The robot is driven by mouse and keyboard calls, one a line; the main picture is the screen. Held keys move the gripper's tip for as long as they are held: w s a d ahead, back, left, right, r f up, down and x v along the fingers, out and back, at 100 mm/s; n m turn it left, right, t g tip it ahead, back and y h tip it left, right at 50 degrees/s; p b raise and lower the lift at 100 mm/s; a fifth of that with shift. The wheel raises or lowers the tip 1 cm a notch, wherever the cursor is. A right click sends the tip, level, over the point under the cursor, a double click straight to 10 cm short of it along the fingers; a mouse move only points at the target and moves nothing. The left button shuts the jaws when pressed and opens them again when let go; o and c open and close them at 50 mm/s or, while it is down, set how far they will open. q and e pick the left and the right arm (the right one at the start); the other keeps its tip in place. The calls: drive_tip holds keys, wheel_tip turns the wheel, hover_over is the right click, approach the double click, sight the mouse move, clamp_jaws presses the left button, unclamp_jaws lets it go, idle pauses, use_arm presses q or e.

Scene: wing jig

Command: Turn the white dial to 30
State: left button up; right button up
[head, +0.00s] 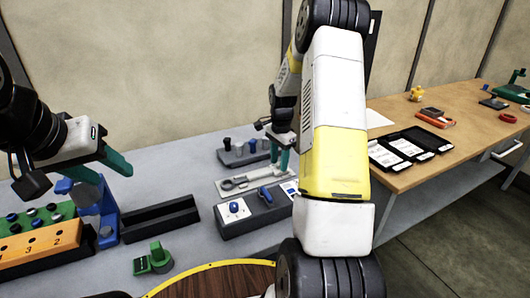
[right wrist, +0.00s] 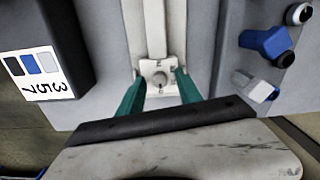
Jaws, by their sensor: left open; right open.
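I cannot read the dial's setting. My right gripper (head: 281,155) is open behind the box, over a pale slide fixture (head: 232,186). In the right wrist view its green fingers (right wrist: 160,88) stand either side of the fixture's end piece (right wrist: 160,74); contact is unclear. My left gripper (head: 116,162) is open at the left, above the bench and away from the box.
A rack (head: 243,153) with dark, blue and white knobs stands behind the fixture. A black tray (head: 160,220), green block (head: 153,259) and orange numbered rack (head: 40,245) lie left. A wooden table (head: 440,140) stands right. A colour-and-number card (right wrist: 40,75) sits on the box.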

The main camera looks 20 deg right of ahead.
clamp_jaws()
